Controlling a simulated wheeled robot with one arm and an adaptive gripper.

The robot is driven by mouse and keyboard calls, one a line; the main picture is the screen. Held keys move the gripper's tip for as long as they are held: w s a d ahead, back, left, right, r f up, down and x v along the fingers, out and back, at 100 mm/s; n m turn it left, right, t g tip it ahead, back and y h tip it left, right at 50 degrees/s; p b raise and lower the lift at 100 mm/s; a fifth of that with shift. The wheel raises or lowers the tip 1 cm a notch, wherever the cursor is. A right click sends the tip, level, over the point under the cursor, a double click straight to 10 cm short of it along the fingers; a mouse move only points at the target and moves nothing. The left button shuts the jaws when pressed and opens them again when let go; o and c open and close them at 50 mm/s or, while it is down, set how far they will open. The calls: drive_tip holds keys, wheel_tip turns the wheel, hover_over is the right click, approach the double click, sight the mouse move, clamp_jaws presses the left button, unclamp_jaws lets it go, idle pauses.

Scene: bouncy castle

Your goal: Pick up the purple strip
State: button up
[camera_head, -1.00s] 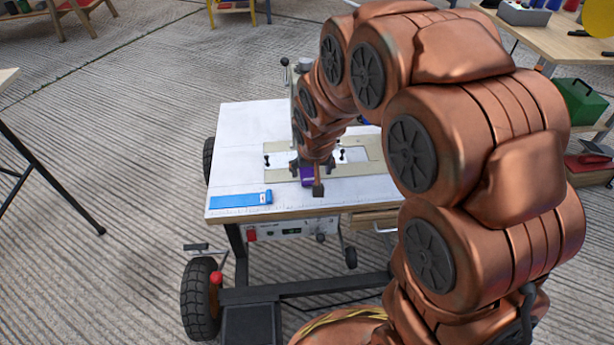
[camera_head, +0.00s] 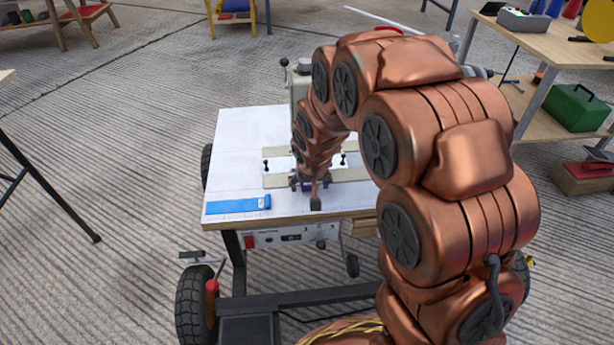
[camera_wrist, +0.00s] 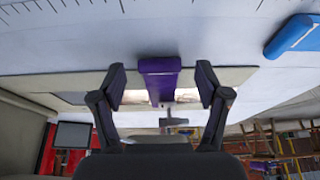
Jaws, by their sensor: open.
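The purple strip (camera_wrist: 160,68) lies on the white-topped worktable (camera_head: 235,150). In the wrist view it runs between the two fingers of my gripper (camera_wrist: 162,84), with a gap on each side. My gripper is open and holds nothing. The rest of the strip is hidden by my gripper and arm.
A blue strip (camera_head: 238,205) lies at the table's front left corner. Pale flat plates (camera_head: 277,181) with small black knobs lie around my gripper. A machine column (camera_head: 299,82) stands behind. The left tabletop is clear.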

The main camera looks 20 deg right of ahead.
drive_tip(key=c, duration=1)
drive_tip(key=shift+r, duration=0.1)
drive_tip(key=shift+c, duration=0.2)
